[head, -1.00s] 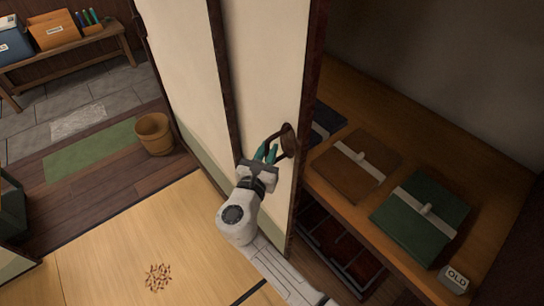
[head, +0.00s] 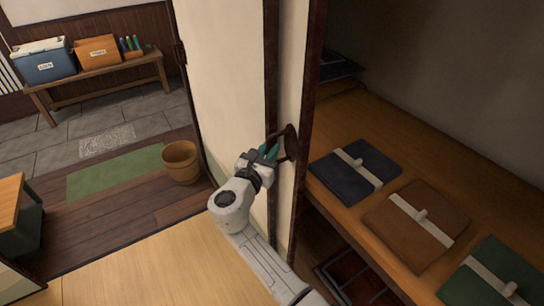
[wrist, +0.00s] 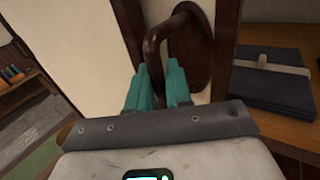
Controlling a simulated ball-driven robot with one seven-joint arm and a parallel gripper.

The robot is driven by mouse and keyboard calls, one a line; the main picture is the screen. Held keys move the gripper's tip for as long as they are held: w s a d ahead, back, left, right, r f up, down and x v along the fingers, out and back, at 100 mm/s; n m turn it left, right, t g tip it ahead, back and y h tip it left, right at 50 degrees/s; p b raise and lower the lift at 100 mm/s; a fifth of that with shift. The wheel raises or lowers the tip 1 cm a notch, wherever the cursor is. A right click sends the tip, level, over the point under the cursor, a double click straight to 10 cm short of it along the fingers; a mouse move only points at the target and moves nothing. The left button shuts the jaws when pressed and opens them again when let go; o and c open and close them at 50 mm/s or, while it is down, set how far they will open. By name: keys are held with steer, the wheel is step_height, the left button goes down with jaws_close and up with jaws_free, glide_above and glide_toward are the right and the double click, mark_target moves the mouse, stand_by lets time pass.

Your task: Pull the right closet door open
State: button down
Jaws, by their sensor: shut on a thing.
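The right closet door (head: 292,90) is a cream panel with a dark wooden frame. It shows as a narrow strip beside the other cream panel (head: 225,80), with the closet open to its right. Its dark handle (head: 292,142) is a curved bar on a round plate, and the bar shows large in the wrist view (wrist: 153,45). My gripper (head: 268,152) has its teal fingers shut on the handle bar, one on each side of it in the wrist view (wrist: 158,88). The lower end of the bar is hidden between the fingers.
The closet shelf (head: 395,140) holds a dark blue folded bundle (head: 340,178), a brown one (head: 405,245) and a green one (head: 515,268). A wooden bucket (head: 181,162) stands on the floor left of the panels. A bench (head: 95,77) with boxes is at the back left.

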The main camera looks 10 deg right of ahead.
steer(key=c, duration=1.2)
jaws_free()
steer(key=v, duration=1.1)
steer(key=shift+w, duration=0.1)
steer(key=s+d+f+m+g+y, duration=0.3)
steer(key=s+d+f+m+g, duration=0.7)
steer(key=s+d+f+m, duration=0.65)
steer(key=s+d+m+g+y, duration=0.1)
steer(key=s+m+y, duration=0.1)
steer(key=s+m, duration=0.2)
steer(key=s+d+f+m+g+y, duration=0.1)
steer(key=s+m+y, duration=0.2)
steer(key=s, duration=0.8)
steer(key=s+d+m+g+y, duration=0.1)
steer(key=s+d+m+y, duration=0.1)
steer(key=s+m, duration=0.3)
steer(key=shift+s+f+y, duration=0.2)
steer(key=shift+s+y, duration=0.2)
steer(key=shift+s, duration=1.1)
